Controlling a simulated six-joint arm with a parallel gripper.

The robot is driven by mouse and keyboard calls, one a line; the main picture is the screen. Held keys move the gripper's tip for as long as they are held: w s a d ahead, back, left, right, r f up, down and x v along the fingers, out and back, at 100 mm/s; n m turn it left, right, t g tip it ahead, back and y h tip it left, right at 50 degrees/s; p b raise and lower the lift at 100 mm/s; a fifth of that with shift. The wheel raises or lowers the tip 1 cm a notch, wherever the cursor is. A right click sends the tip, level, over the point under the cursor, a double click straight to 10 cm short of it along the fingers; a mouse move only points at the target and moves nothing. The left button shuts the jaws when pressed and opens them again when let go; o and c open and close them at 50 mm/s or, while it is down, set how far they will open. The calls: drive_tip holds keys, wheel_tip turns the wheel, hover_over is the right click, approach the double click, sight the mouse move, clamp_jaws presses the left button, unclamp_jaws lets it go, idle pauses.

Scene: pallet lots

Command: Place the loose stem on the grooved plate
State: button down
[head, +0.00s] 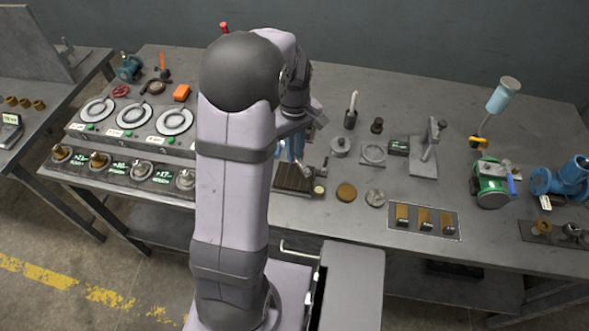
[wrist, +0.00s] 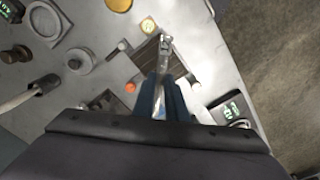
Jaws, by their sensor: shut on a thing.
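A silver metal stem (wrist: 165,48) is between the blue fingers of my gripper (wrist: 163,88), which are shut on it; it points away from the wrist in the wrist view. The dark grooved plate (head: 292,180) lies on the bench, just below my gripper (head: 296,150) in the head view. In the wrist view the plate (wrist: 146,57) shows beneath and beside the stem. I cannot tell whether the stem touches the plate. My arm hides part of this area in the head view.
Brass disc (head: 346,192) and grey disc (head: 376,198) lie right of the plate. A tray of brown blocks (head: 424,221) is farther right, with a stand (head: 427,150) behind. Panels with round dials (head: 135,118) stand left. Bare bench (head: 330,218) shows in front.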

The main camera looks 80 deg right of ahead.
sight(295, 176)
drive_tip(key=shift+f+p, duration=1.05)
drive_tip(key=shift+f, duration=2.85)
drive_tip(key=shift+f, duration=0.1)
drive_tip(key=shift+f, duration=0.15)
drive_tip(key=c, duration=1.8)
unclamp_jaws()
